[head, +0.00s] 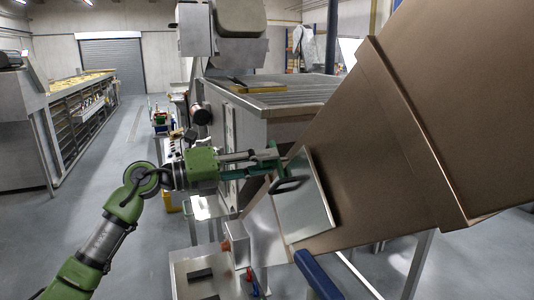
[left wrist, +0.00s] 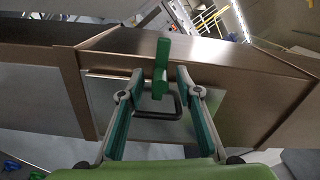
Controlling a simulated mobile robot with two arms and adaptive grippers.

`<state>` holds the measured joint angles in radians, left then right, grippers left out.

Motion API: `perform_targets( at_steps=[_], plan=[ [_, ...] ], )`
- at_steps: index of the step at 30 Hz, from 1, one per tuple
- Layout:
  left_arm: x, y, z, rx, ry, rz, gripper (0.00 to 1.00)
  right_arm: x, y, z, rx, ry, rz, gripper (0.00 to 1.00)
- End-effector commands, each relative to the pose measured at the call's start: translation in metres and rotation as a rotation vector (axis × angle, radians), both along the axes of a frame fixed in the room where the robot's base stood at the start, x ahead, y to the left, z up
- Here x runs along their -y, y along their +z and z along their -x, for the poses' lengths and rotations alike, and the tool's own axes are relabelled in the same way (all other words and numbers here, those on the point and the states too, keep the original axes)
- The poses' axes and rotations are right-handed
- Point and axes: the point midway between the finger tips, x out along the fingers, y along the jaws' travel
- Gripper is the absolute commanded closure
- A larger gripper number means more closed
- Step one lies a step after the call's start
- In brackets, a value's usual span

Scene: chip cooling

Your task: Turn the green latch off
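The green latch (left wrist: 161,62) stands upright in the left wrist view, in front of a brown metal housing. My left gripper (left wrist: 160,78) is open, with one finger to each side of the latch and a visible gap on both sides. I cannot tell how deep the latch sits between the fingers. In the head view my left gripper (head: 277,162) reaches right to the housing (head: 390,130), and its fingers partly hide the latch. A dark U-shaped handle (left wrist: 157,114) is on a pale metal panel (head: 314,205) below the latch. My right gripper is not in view.
A steel machine (head: 265,100) with a slatted top stands behind the gripper. A blue bar (head: 316,275) and a metal box (head: 237,243) are below it. A long conveyor (head: 75,115) stands at the far left, with clear floor (head: 120,170) between.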

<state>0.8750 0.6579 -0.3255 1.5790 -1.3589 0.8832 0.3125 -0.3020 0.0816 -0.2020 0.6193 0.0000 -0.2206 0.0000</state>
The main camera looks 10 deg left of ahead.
Motion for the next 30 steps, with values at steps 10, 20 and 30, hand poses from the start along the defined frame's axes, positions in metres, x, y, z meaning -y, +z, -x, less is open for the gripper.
perform_targets(
  at_steps=[10,20,30],
  plan=[
    [0.009,0.000,-0.006,0.000,0.001,-0.001,0.68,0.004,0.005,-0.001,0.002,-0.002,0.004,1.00],
    [0.009,0.000,-0.006,0.000,0.000,0.000,1.00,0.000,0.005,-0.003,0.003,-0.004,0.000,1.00],
    [0.009,-0.001,-0.006,0.015,0.000,-0.010,1.00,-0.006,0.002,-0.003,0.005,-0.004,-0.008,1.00]
  ],
)
